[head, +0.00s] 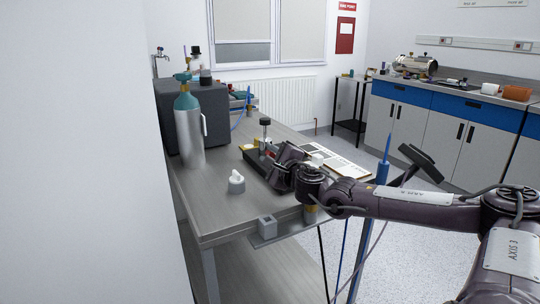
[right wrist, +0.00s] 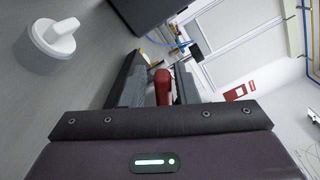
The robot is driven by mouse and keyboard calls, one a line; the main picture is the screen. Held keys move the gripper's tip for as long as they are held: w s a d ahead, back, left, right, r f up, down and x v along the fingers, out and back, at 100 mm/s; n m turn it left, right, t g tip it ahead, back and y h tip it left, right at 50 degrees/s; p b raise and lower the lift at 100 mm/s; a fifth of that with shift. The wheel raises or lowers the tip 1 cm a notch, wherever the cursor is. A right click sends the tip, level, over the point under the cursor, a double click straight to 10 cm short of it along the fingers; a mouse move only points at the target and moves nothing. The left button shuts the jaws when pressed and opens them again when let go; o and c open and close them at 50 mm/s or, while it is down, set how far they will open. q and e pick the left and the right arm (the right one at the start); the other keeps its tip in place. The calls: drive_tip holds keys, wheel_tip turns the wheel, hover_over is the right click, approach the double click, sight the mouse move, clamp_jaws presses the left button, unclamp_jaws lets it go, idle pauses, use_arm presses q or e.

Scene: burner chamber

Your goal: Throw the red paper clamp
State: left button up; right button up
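A red piece (right wrist: 162,88), which looks like the red paper clamp, shows between the two fingers of my right gripper (right wrist: 163,82) in the right wrist view. The fingers stand apart on either side of it, and I cannot tell whether they press on it. A small red bit (head: 271,149) shows beside the fingers there; the rest is hidden by the gripper. My left gripper is not in view.
A grey-white round thing (head: 236,182) stands near the bench's front edge and also shows in the right wrist view (right wrist: 52,45). A grey bottle with a green top (head: 189,130) stands at left. Printed sheets (head: 341,164) lie at right. A white wall blocks the far left.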

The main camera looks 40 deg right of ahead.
drive_tip(key=shift+o, duration=0.7)
drive_tip(key=shift+r, duration=0.1)
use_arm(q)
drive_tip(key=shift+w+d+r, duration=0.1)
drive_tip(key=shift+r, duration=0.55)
use_arm(e)
drive_tip(key=v, duration=0.7)
drive_tip(key=shift+s, duration=0.4)
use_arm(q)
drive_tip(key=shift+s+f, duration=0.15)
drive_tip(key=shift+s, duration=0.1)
use_arm(e)
drive_tip(key=shift+a, duration=0.1)
